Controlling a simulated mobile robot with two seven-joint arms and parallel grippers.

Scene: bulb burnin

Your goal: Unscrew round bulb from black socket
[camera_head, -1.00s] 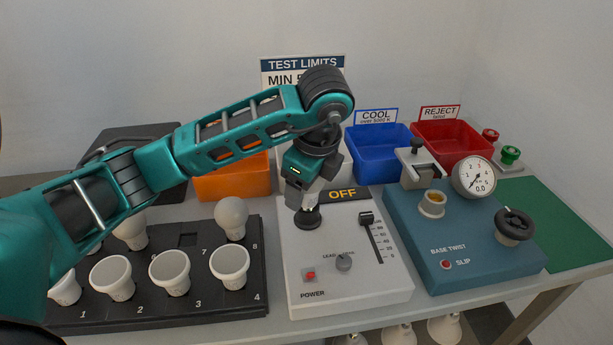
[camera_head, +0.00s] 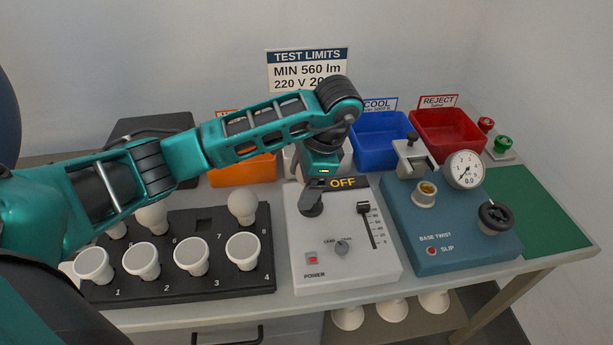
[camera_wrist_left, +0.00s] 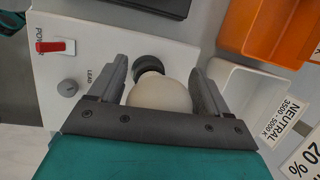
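A round off-white bulb (camera_wrist_left: 160,95) sits at the black socket (camera_wrist_left: 148,66), between the two fingers of my left gripper (camera_wrist_left: 160,78) in the left wrist view. The fingers flank the bulb closely; a narrow gap seems to show on its left side, and firm contact is not visible. In the head view my left gripper (camera_head: 312,190) points down over the black socket (camera_head: 311,209) on the grey test box (camera_head: 350,262), and it hides the bulb. The display reads OFF. My right gripper is not in view.
A black tray (camera_head: 190,287) with white cups and bulbs lies left of the test box. A blue twist tester (camera_head: 450,240) stands to the right. Orange (camera_head: 243,173), blue (camera_head: 380,138) and red (camera_head: 448,132) bins stand behind, with a white neutral bin (camera_wrist_left: 245,95).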

